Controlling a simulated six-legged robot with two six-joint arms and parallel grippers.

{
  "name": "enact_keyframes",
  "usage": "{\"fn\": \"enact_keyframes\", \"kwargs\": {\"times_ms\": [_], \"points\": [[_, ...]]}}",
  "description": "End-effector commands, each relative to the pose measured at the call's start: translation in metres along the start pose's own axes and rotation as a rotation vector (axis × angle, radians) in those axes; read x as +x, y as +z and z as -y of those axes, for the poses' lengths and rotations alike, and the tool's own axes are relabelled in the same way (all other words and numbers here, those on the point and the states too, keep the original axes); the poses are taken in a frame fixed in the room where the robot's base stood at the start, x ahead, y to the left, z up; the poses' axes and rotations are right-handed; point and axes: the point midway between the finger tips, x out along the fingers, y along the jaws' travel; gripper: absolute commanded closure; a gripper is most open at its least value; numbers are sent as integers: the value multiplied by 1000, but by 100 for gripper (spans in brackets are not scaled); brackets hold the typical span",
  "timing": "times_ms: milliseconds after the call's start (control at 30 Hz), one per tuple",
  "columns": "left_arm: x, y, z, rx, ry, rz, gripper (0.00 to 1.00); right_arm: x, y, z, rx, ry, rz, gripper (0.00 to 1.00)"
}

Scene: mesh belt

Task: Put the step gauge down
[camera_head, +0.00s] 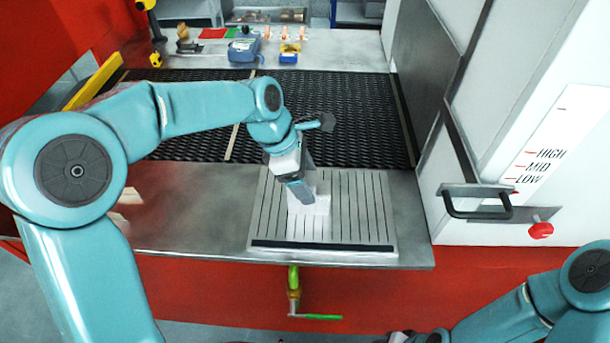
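My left gripper (300,193) points down over the grey slotted plate (375,215) at the front of the metal bench. A pale, blocky piece (310,222), perhaps the step gauge, shows directly below and beside the fingers. Its upper part is hidden by the gripper, and its edges are washed out. I cannot tell whether the fingers are closed on it or whether it touches the plate. My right arm (510,325) comes in at the lower right; its gripper is out of the picture.
The black mesh belt (365,115) runs behind the plate. A white panel with a handle (480,212) and red knob (541,230) stands at right. Blue items (243,48) and small parts lie behind the belt. A green-handled lever (316,316) hangs below the bench edge.

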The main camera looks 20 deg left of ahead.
Motion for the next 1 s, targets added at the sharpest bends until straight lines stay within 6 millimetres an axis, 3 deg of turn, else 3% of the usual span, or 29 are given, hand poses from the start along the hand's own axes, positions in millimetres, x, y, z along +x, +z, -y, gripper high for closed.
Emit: {"fn": "enact_keyframes", "kwargs": {"times_ms": [167,600,800,1000], "points": [[-14,2,-1,0,4,2,27,-1,0,0,0,0,0,57],[-107,2,-1,0,4,1,27,-3,0,1,0,0,0,57],[-122,1,0,0,1,0,27,-3,0,1,0,0,0,57],[-123,1,0,0,0,0,27,-3,0,1,0,0,0,57]]}}
